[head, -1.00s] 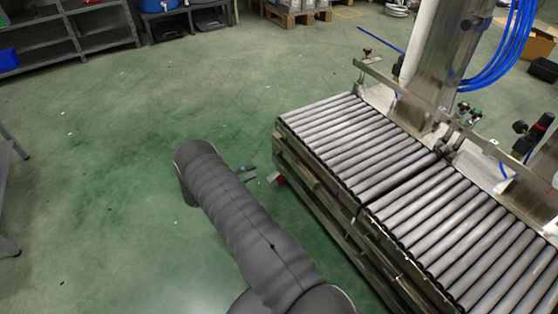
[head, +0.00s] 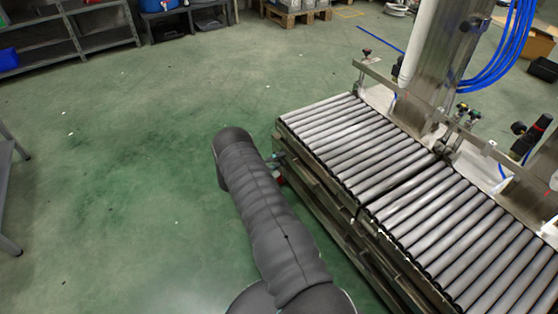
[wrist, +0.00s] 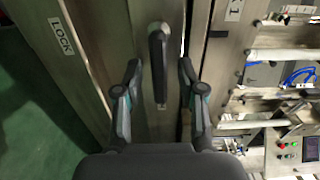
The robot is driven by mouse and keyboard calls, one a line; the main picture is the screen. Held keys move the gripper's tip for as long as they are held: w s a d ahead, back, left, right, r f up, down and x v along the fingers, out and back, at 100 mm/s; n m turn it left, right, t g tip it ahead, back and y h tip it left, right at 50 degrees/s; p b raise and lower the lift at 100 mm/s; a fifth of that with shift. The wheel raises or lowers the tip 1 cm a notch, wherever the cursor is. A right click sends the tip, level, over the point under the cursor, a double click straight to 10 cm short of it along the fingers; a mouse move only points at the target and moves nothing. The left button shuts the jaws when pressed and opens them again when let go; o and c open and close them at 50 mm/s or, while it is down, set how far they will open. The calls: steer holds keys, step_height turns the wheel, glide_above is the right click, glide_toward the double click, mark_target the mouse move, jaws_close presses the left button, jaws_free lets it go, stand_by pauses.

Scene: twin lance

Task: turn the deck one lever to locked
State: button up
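The lever, a black handle (wrist: 157,62) on a metal panel (wrist: 148,120), stands upright in the middle of the wrist view. My gripper (wrist: 158,80) is open, with one finger on each side of the handle and a gap visible on both sides. A "LOCK" label (wrist: 62,36) is on the metal to the left of the lever. In the head view my arm hides most of the gripper, which is by the near end of the roller conveyor (head: 335,145). The lever cannot be made out there.
Another label (wrist: 234,10) is partly cut off at the top of the wrist view. To the right are pipes, blue tubing (wrist: 300,75) and a panel with buttons (wrist: 288,148). The green floor (head: 110,160) left of the conveyor is clear.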

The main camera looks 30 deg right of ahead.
mark_target(284, 159)
steer(key=shift+c, duration=0.2)
jaws_close()
steer(key=shift+f, duration=0.1)
steer(key=f+m+b, duration=0.1)
steer(key=m+b, duration=0.2)
steer(key=b, duration=0.1)
steer(key=shift+w+f, duration=0.1)
steer(key=shift+f, duration=0.05)
steer(key=m+b, duration=0.3)
steer(key=f+m+b, duration=0.1)
steer(key=shift+w+m+b, duration=0.3)
steer(key=m, duration=0.1)
steer(key=m+b, duration=0.1)
steer(key=m, duration=0.1)
steer(key=w+m, duration=0.1)
steer(key=shift+f+m+b, duration=0.3)
steer(key=shift+f+b, duration=0.05)
steer(key=m, duration=0.2)
steer(key=w+m, duration=0.1)
steer(key=m, duration=0.2)
steer(key=shift+w+d+f+m, duration=0.1)
steer(key=shift+w+f+m, duration=0.05)
steer(key=shift+w+m, duration=0.2)
